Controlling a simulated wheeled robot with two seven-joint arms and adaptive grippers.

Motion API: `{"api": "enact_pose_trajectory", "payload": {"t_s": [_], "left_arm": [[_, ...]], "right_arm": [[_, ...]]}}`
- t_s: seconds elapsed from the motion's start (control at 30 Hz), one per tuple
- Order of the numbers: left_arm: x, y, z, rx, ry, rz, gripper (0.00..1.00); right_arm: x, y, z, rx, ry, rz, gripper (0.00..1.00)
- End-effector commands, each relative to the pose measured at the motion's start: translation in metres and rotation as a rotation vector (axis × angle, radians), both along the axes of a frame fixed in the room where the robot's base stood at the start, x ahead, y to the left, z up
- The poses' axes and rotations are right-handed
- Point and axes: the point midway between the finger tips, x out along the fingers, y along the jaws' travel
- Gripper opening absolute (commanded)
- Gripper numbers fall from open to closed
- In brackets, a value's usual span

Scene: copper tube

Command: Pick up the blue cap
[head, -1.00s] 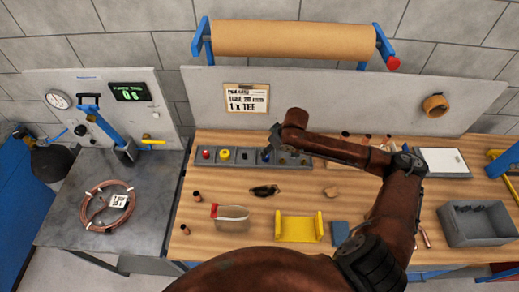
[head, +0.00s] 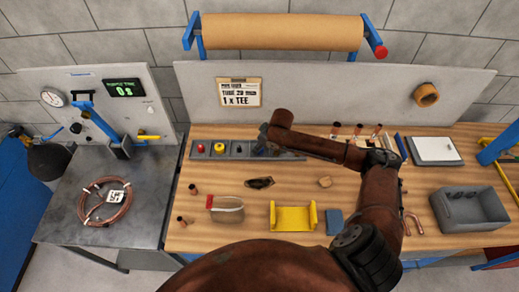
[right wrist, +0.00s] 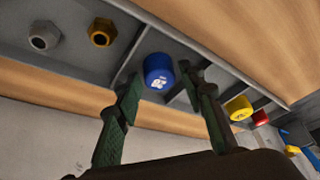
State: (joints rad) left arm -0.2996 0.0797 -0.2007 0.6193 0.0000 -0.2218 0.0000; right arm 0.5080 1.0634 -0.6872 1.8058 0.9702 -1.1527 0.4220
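The blue cap (right wrist: 158,72) sits in a compartment of the grey divided tray (right wrist: 185,38). In the right wrist view it stands between the two fingers of my right gripper (right wrist: 160,80). The fingers are spread, with a gap on each side of the cap. In the head view my right gripper (head: 264,140) is over the tray (head: 236,153) at the back of the bench, and it largely hides the cap. My left gripper is not in view.
A yellow cap (head: 219,147) and a red cap (head: 200,148) sit in compartments left of the gripper. Hex nuts (right wrist: 102,32) fill other compartments. A yellow holder (head: 293,218), a blue block (head: 335,222) and a grey bin (head: 470,208) stand nearer the front.

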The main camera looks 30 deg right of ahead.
Motion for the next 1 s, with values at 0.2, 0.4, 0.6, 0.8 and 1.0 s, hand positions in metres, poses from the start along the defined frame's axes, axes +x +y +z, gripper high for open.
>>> {"api": "enact_pose_trajectory", "payload": {"t_s": [0.2,0.4,0.6,0.8,1.0], "left_arm": [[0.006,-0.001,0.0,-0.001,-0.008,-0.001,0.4],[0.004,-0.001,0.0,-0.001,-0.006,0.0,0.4],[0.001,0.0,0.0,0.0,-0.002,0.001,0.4],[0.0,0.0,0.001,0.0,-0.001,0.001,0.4],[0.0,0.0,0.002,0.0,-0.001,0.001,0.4]], "right_arm": [[0.0,0.0,0.0,0.0,0.0,0.0,0.2],[0.0,0.0,0.0,0.0,0.0,0.0,0.17],[0.0,0.0,0.003,0.0,0.0,0.0,0.17],[0.001,-0.001,0.023,0.0,-0.002,-0.001,0.17],[-0.022,0.01,0.062,-0.001,-0.003,0.002,0.17]]}}
